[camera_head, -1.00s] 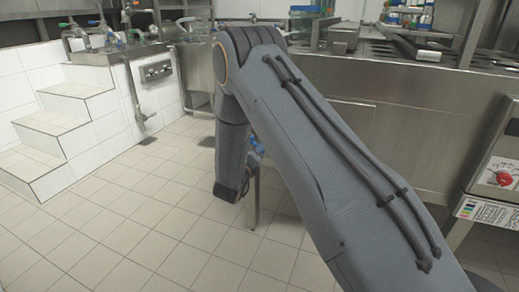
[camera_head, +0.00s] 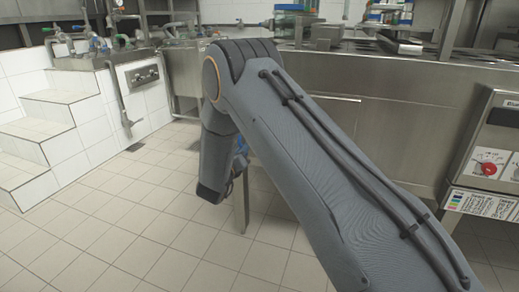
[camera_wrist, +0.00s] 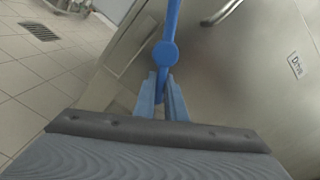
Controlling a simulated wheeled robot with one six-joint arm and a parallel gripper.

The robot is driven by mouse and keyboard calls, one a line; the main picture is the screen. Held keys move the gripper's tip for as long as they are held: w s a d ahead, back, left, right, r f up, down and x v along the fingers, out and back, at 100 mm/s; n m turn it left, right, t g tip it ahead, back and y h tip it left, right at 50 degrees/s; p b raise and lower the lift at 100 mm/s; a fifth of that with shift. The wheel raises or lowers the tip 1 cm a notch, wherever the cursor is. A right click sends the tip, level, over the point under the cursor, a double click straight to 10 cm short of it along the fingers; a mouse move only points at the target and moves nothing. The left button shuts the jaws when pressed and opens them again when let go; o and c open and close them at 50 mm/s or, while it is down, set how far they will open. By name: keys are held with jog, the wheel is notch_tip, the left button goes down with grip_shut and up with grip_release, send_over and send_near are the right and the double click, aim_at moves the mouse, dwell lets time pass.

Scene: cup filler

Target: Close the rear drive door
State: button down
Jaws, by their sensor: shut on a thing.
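In the wrist view, a large steel panel (camera_wrist: 235,70) with a tilted label (camera_wrist: 296,65) that seems to read "Drive" fills the right side. I take it for the drive door; how far it stands open cannot be told. A curved steel handle (camera_wrist: 222,12) sits at its top. My gripper (camera_wrist: 161,82) is shut on a slim blue bar (camera_wrist: 172,15) with a round disc (camera_wrist: 165,53), in front of the panel. Whether the bar is fixed to the panel cannot be told. In the head view my arm hides the gripper; only a blue bit (camera_head: 241,152) shows.
A long steel counter (camera_head: 390,110) runs along the back. A machine with a red knob (camera_head: 487,168) stands at right. White tiled steps (camera_head: 45,135) are at left. Open tiled floor (camera_head: 110,215) lies between. A floor drain (camera_wrist: 40,31) shows in the wrist view.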

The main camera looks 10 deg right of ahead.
jog(key=shift+a+r, duration=0.1)
jog(key=shift+a, duration=0.05)
jog(key=shift+w, duration=0.1)
jog(key=shift+w+d, duration=0.25)
jog(key=shift+w, duration=0.3)
jog(key=c, duration=1.8)
grip_release()
jog(key=p+v, duration=0.1)
jog(key=v, duration=0.7)
jog(key=shift+d, duration=0.1)
